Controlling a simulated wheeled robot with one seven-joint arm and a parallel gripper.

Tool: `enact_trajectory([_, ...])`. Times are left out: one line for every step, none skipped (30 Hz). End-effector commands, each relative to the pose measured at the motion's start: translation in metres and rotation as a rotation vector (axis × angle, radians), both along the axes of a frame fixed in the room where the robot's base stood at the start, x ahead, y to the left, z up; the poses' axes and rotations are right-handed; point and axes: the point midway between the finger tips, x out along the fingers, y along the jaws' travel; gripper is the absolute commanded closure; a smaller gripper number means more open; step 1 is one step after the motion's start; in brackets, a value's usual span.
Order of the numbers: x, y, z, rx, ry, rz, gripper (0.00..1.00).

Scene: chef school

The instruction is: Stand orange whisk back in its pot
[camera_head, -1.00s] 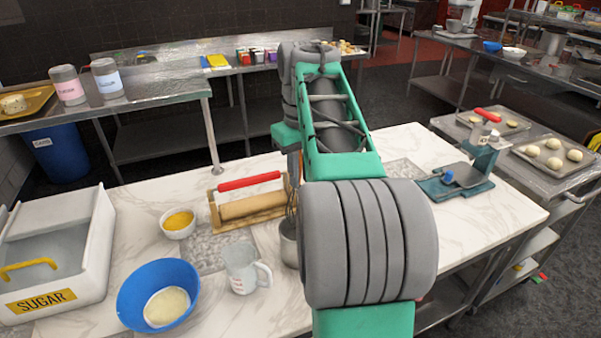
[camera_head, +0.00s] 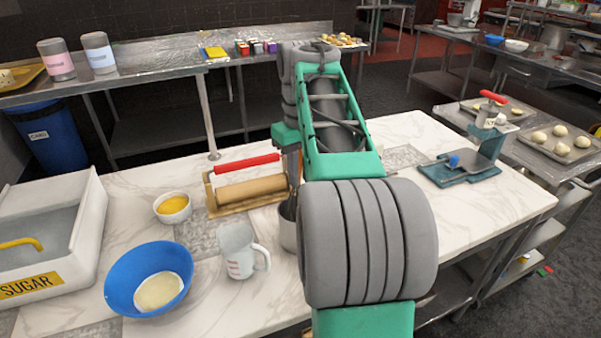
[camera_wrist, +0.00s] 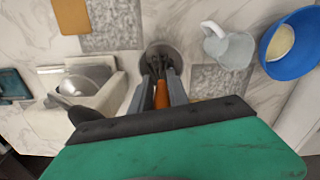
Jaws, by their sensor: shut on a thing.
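The whisk's orange handle (camera_wrist: 161,95) is between the two fingers of my gripper (camera_wrist: 162,88) in the wrist view, and the gripper is shut on it. Its dark wires point into the round grey metal pot (camera_wrist: 160,54). Whether the whisk touches the pot's bottom cannot be told. In the head view the pot (camera_head: 288,234) stands on the marble counter, partly behind my arm. My gripper (camera_head: 293,180) is just above the pot there; the whisk is mostly hidden.
A measuring jug (camera_head: 240,252) stands close left of the pot, with a blue bowl (camera_head: 120,285) beyond. A rolling-pin rack (camera_head: 222,209) is just behind. The wrist view shows a white container (camera_wrist: 48,122) on the pot's other side. The counter's right part has free room.

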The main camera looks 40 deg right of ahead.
Motion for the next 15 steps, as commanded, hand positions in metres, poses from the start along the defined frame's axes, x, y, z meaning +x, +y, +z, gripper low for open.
enact_trajectory([0.0000,0.0000,0.0005,0.000,0.000,0.000,1.00])
enact_trajectory([0.0000,0.0000,0.0006,0.000,0.000,0.000,1.00])
enact_trajectory([0.0000,0.0000,0.0006,0.000,0.000,0.000,0.77])
enact_trajectory([0.0000,0.0000,0.0006,0.000,0.000,0.000,0.75])
enact_trajectory([0.0000,0.0000,0.0005,0.000,0.000,0.000,0.72])
enact_trajectory([0.0000,0.0000,0.0005,0.000,0.000,0.000,0.69])
enact_trajectory([0.0000,0.0000,0.0005,0.000,0.000,0.000,0.67])
enact_trajectory([0.0000,0.0000,0.0005,0.000,0.000,0.000,0.64])
enact_trajectory([0.0000,0.0000,0.0005,0.000,0.000,0.000,0.61])
enact_trajectory([0.0000,0.0000,0.0005,0.000,0.000,0.000,0.59])
enact_trajectory([0.0000,0.0000,0.0004,0.000,0.000,0.000,0.56])
enact_trajectory([0.0000,0.0000,0.0004,0.000,0.000,0.000,0.54])
enact_trajectory([0.0000,0.0000,0.0004,0.000,0.000,0.000,0.54])
enact_trajectory([0.0000,0.0000,0.0004,0.000,0.000,0.000,0.54])
enact_trajectory([0.0000,0.0000,0.0004,0.000,0.000,0.000,0.54])
